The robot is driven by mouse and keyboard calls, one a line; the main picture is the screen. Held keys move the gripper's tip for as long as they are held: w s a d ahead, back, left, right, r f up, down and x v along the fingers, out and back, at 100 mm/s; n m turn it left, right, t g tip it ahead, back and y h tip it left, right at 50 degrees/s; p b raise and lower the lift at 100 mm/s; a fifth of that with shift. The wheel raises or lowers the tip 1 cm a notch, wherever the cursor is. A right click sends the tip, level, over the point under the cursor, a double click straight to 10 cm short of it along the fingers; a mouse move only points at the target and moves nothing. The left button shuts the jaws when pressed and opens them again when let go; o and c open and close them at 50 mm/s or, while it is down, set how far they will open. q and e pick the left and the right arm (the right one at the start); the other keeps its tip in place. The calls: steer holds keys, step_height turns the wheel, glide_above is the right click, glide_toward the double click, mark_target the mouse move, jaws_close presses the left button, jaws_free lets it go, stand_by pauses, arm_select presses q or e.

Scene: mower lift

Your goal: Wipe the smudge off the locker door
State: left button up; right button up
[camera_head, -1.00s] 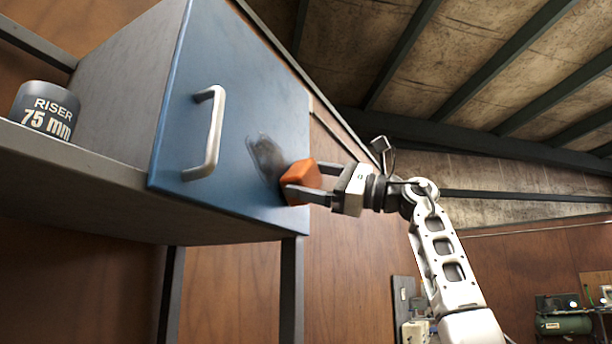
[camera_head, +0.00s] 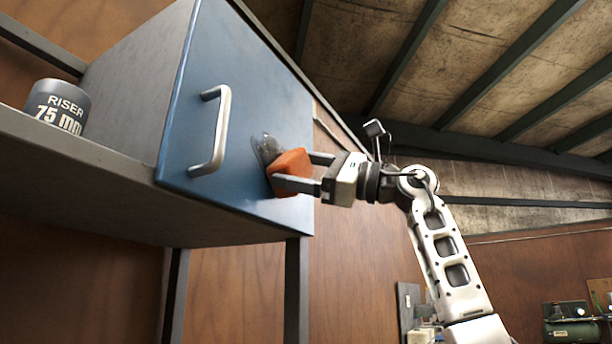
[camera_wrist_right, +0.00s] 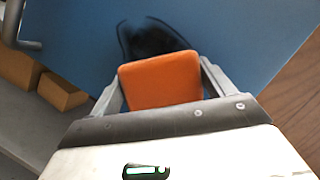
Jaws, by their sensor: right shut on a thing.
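The blue locker door (camera_head: 255,95) is shut and has a pale bar handle (camera_head: 221,130) on its left part. A dark smudge (camera_head: 265,146) shows on the door to the right of the handle; it also shows in the right wrist view (camera_wrist_right: 150,38). My right gripper (camera_head: 292,174) is shut on an orange block-shaped sponge (camera_head: 291,168), seen between the fingers in the right wrist view (camera_wrist_right: 161,80). The sponge is at the door and covers the smudge's lower right part in the head view. Whether it touches the door is hard to tell. My left gripper is not in view.
A grey cylinder marked "RISER 75 mm" (camera_head: 58,106) stands on the shelf (camera_head: 90,160) left of the locker. Brown blocks (camera_wrist_right: 62,91) show at the left in the right wrist view. A green machine (camera_head: 572,330) is far off at lower right.

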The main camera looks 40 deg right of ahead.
mark_target(314, 174)
steer(key=shift+s+a+f+b, duration=0.1)
steer(key=shift+s+a+b, duration=0.3)
steer(key=shift+a, duration=1)
steer(key=shift+s+a+r+b, duration=0.1)
steer(key=shift+s+a, duration=0.65)
steer(key=shift+a, duration=0.65)
steer(key=shift+s+a+f+b, duration=0.1)
steer(key=shift+s+a+b, duration=0.3)
steer(key=shift+a, duration=1)
step_height(314, 174, up, 2)
steer(key=p, duration=0.3)
steer(key=shift+s+r, duration=0.15)
steer(key=shift+r, duration=0.1)
steer(key=shift+r+p, duration=0.35)
steer(key=shift+w+d, duration=0.3)
steer(key=shift+d, duration=0.4)
steer(key=shift+w+d, duration=0.25)
steer(key=shift+d, duration=0.45)
steer(key=shift+w+d, duration=0.3)
steer(key=shift+d, duration=0.35)
steer(key=shift+w+d, duration=0.65)
steer(key=shift+d, duration=0.9)
steer(key=shift+w+d, duration=0.65)
steer(key=shift+d, duration=0.85)
steer(key=shift+w+d, duration=0.65)
steer(key=shift+d, duration=0.9)
steer(key=shift+f, duration=0.1)
